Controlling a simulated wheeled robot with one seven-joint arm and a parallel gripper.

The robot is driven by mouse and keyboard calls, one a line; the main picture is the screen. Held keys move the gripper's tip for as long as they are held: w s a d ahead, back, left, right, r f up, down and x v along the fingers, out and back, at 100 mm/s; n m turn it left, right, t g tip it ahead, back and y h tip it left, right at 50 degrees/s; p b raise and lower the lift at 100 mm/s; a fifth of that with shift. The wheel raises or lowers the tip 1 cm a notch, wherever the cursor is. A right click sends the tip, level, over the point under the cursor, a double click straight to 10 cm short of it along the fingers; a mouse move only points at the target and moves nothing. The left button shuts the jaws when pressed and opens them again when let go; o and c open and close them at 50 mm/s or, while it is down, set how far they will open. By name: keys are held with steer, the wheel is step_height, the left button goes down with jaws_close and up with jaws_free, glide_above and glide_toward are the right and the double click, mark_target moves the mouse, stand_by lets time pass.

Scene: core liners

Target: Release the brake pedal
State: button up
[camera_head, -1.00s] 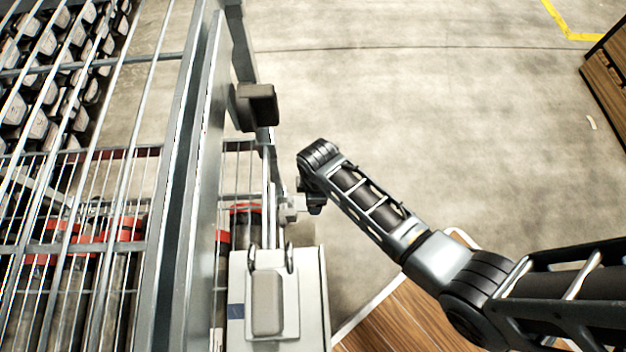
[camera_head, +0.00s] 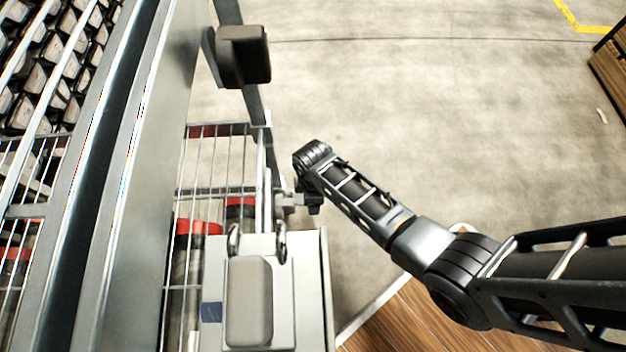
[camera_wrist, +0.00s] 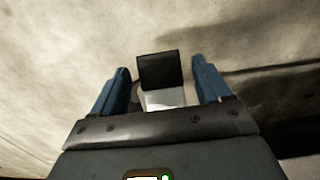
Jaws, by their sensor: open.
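In the wrist view, what looks like the brake pedal (camera_wrist: 160,72), a dark square pad above a pale block, lies between the two blue fingers. My gripper (camera_wrist: 159,66) is open around it, with visible gaps on both sides; I cannot tell its depth relative to the fingertips. In the head view, my gripper (camera_head: 308,198) is small and mostly hidden under the end of my arm, beside a pale bracket on the right edge of the metal frame. The pedal cannot be told apart clearly there.
A pale box (camera_head: 312,285) with a grey pad (camera_head: 249,300) stands at bottom centre. A dark block (camera_head: 243,55) sits on the frame above. A metal panel (camera_head: 160,150) and wire rack fill the left. Concrete floor is open at upper right; a wooden cabinet (camera_head: 610,70) stands at the right edge.

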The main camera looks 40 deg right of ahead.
jaws_close()
stand_by(0.6)
